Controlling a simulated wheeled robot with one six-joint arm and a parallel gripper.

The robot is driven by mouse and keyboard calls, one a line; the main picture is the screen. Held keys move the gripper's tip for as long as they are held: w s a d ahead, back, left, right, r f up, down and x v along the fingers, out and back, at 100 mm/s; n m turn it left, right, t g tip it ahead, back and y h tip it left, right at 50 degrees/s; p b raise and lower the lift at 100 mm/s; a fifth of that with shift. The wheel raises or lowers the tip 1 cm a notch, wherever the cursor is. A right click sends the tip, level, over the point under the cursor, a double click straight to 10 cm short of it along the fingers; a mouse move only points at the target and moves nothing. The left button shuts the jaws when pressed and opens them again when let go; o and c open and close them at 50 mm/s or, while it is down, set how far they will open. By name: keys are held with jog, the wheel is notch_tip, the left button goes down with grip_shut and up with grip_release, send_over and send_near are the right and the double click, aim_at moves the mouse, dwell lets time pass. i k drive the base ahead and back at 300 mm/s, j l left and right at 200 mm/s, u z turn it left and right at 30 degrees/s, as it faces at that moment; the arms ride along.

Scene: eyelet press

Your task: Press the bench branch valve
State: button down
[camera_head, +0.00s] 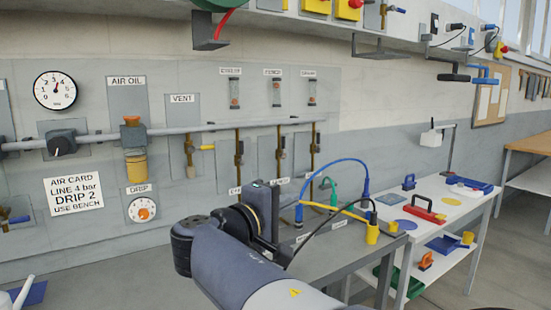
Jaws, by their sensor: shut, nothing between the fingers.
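Three brass branch lines drop from the grey wall pipe (215,128), each with a small valve body: left (238,152), middle (280,150) and right (314,146). Small labels above and below them are too blurred to read surely, so I cannot tell which is the bench branch. My gripper (265,212) is at the end of my arm, in front of the lower wall panel below the left and middle branches. It is shut and empty; its fingertips are mostly hidden by my wrist. It looks apart from the valves.
A grey bench (345,255) with blue, green and yellow hoses stands right of my wrist. Beyond it, a white table (440,195) holds coloured tools. The VENT valve (190,155), a gauge (55,90) and an AIR OIL unit (135,150) are on the wall at left.

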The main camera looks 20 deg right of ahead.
aim_at(282, 155)
jog(key=i+l+u, duration=0.25)
jog(key=i+l, duration=0.2)
jog(key=i, duration=0.25)
jog(key=i+l+u, duration=0.25)
jog(key=i+l, duration=0.4)
